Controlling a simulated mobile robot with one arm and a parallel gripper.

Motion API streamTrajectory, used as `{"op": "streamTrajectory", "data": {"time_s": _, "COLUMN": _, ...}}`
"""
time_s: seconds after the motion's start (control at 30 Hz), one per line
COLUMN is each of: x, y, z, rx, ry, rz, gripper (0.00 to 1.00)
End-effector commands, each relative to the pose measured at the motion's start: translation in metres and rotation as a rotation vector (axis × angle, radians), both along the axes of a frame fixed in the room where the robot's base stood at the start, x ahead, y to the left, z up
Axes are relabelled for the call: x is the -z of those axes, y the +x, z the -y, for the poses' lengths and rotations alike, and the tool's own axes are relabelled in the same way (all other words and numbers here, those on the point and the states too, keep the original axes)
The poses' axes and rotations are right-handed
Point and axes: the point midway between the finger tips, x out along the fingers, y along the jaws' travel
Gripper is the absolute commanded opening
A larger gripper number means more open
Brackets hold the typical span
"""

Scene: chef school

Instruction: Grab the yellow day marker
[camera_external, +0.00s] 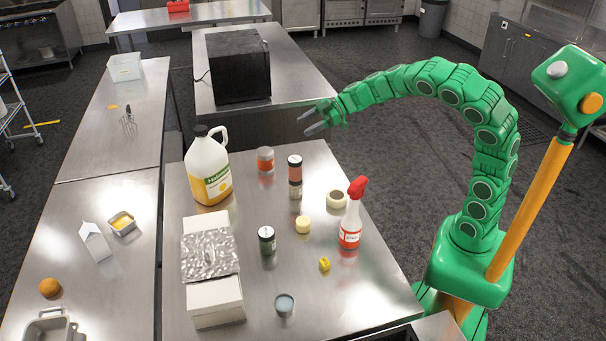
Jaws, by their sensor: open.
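A small bright yellow block-like piece (324,264), which looks like the yellow day marker, lies on the steel table toward its front right. A paler yellow round piece (303,225) stands a little behind and left of it. My gripper (308,123) is open and empty. It hangs near the back edge of the table, well behind and apart from the yellow piece, with its fingers pointing left.
A red-and-white spray bottle (350,222) stands just behind and right of the yellow piece.

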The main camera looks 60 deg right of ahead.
Motion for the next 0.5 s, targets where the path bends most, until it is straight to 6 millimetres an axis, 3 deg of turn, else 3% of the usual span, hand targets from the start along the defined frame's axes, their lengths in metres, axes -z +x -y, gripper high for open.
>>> {"op": "streamTrajectory", "data": {"time_s": 0.27, "x": -0.002, "y": 0.032, "z": -0.035, "rx": 0.006, "ry": -0.183, "rz": 0.152, "gripper": 0.57}}
{"op": "streamTrajectory", "data": {"time_s": 0.5, "x": -0.007, "y": 0.061, "z": -0.080, "rx": 0.020, "ry": -0.424, "rz": 0.327, "gripper": 0.57}}
